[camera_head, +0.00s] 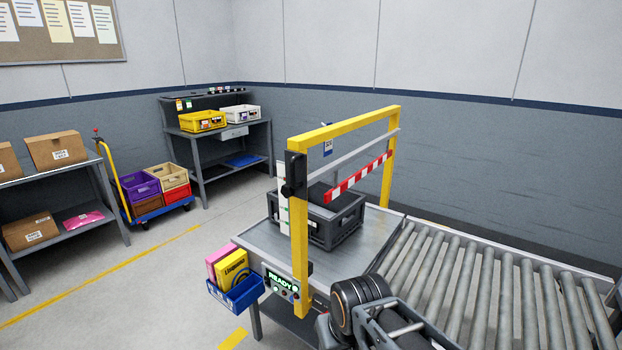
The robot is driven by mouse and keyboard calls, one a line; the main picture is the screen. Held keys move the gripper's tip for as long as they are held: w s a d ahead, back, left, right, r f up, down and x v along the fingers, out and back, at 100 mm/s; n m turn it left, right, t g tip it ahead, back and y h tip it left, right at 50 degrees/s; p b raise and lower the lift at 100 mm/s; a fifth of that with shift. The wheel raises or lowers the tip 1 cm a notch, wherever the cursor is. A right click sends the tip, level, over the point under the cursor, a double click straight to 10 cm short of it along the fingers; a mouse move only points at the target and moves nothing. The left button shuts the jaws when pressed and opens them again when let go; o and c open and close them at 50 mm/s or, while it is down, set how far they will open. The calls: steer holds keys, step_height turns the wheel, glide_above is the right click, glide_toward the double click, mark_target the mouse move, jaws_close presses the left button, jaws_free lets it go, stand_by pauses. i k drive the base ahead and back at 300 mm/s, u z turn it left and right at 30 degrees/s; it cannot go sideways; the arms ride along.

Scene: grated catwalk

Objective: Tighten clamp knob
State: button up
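A black clamp knob (289,188) sits on the left post of a yellow gate frame (350,122), against a dark block near the post's top. The knob is small here, and I cannot tell how tight it is. A grey bar and a red-and-white striped bar (360,177) span the frame below its top beam. Part of my own arm shows at the bottom, right of the left post and well below the knob. No gripper fingers can be made out.
A dark crate (335,220) stands on the metal table inside the frame. A roller conveyor (480,280) runs right. A blue bin (238,293) and a panel reading READY (281,283) are at the table's left edge. Open floor lies left.

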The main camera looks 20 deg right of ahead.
mark_target(286, 190)
steer(key=u, duration=0.25)
steer(key=i, duration=0.6)
steer(key=u, duration=1.6)
